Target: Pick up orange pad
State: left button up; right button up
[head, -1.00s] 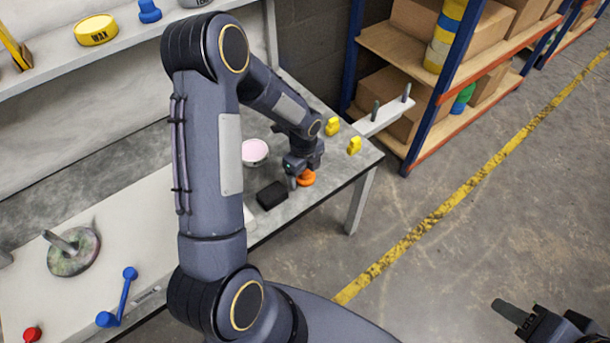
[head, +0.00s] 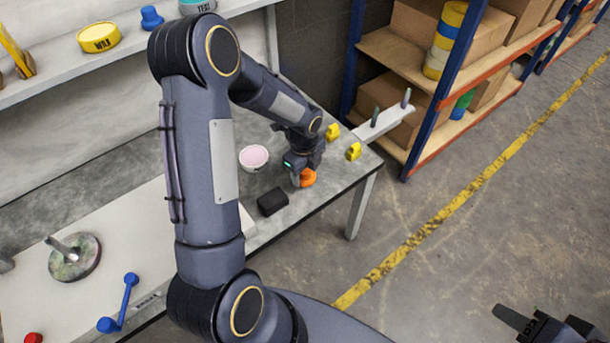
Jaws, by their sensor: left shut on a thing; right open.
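The orange pad (head: 308,178) is at the right end of the grey bench, tilted up between the fingers of my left gripper (head: 298,178). The gripper is shut on it. The far side of the pad is hidden by the gripper, and I cannot tell whether its lower edge still touches the bench. My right gripper (head: 515,318) is at the lower right, over the floor, open and apart from everything; it is only partly in view.
A black block (head: 272,201) and a pink-filled white bowl (head: 254,158) stand close to the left gripper. Two yellow pieces (head: 353,151) are near a white bracket with pegs (head: 382,122). A blue-handled tool (head: 122,303) lies at the lower left. A shelf rack (head: 440,90) stands behind.

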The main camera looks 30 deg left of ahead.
pick_arm(q)
jog(key=s+a+r+p, duration=0.2)
jog(key=s+r, duration=0.8)
jog(key=s, duration=0.3)
jog(key=shift+s+a, duration=0.25)
jog(key=shift+s, duration=0.15)
